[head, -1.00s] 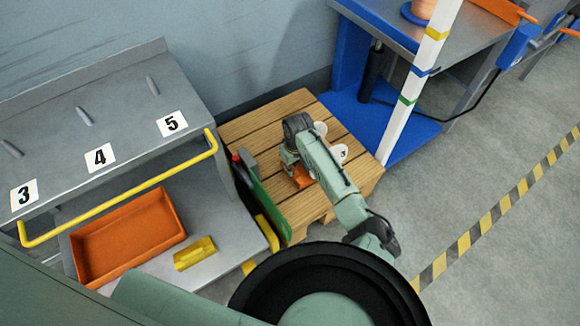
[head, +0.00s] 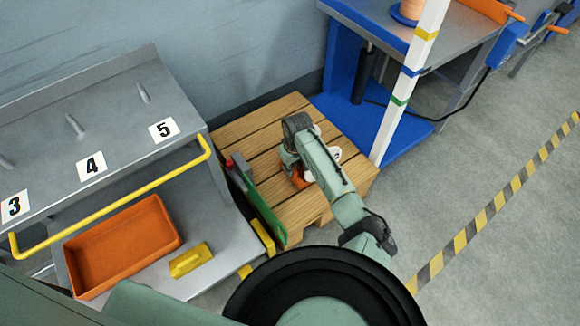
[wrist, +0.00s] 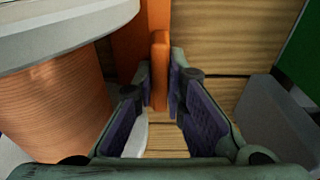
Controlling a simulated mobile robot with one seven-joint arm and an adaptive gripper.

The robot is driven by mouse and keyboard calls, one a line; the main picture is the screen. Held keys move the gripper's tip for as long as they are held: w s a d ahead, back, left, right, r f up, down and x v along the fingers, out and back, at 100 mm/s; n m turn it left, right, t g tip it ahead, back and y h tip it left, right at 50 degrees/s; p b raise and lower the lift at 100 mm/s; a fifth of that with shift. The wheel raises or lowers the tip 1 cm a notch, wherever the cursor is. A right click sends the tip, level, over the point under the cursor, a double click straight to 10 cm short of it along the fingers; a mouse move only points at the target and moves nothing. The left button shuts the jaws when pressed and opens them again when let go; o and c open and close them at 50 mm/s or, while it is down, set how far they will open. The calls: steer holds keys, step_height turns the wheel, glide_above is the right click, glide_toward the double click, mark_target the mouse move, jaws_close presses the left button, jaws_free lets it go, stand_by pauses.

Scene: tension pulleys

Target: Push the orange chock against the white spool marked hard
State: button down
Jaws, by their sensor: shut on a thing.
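The orange chock (head: 299,180) is on the wooden pallet (head: 250,130), partly hidden under my arm. In the wrist view its upright orange fin (wrist: 160,65) stands between my fingers. My gripper (wrist: 161,88) is shut on this fin. A spool wound with copper-coloured wire (wrist: 55,115), with a pale flange (wrist: 60,30), stands just left of the chock. I cannot tell whether they touch. In the head view a white spool (head: 335,154) shows beside my arm, mostly covered; its mark is not readable.
A green board (head: 262,205) with a red part stands along the pallet's left edge. A grey rack with a yellow rail (head: 120,195) and an orange bin (head: 122,245) is at left. A white post (head: 405,90) stands right of the pallet. Open floor lies further right.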

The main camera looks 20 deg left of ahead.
steer(key=c, duration=1.6)
jaws_free()
steer(key=shift+o, duration=0.2)
step_height(320, 180, up, 12)
steer(key=d, duration=0.1)
steer(key=shift+s, duration=0.45)
